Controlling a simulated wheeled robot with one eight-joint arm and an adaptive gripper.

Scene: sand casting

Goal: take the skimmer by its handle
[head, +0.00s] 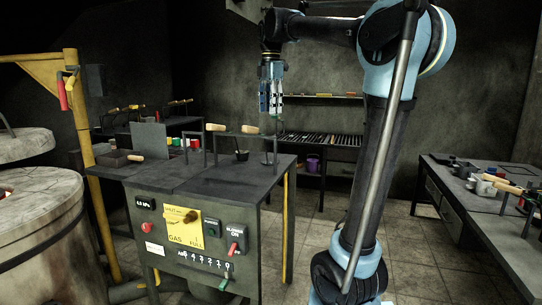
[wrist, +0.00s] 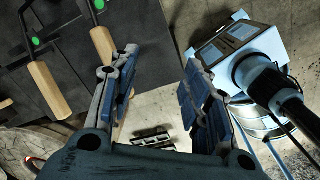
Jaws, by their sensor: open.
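Two tools with wooden handles rest on dark stands on the bench, one handle at the left (head: 215,127) and one at the right (head: 250,129). In the wrist view one wooden handle (wrist: 48,90) lies clear at the left. The other handle (wrist: 103,45) is just left of my gripper and partly hidden by a finger. My gripper (head: 270,97) hangs above the bench's right part, fingers down; in the wrist view my gripper (wrist: 165,95) is open and empty, touching neither handle.
The dark bench (head: 230,180) has a control panel with a yellow gas label on its front. A round furnace (head: 40,225) stands at the left, beside a yellow post (head: 85,130). Another table (head: 475,195) with tools is at the right. Open floor lies between.

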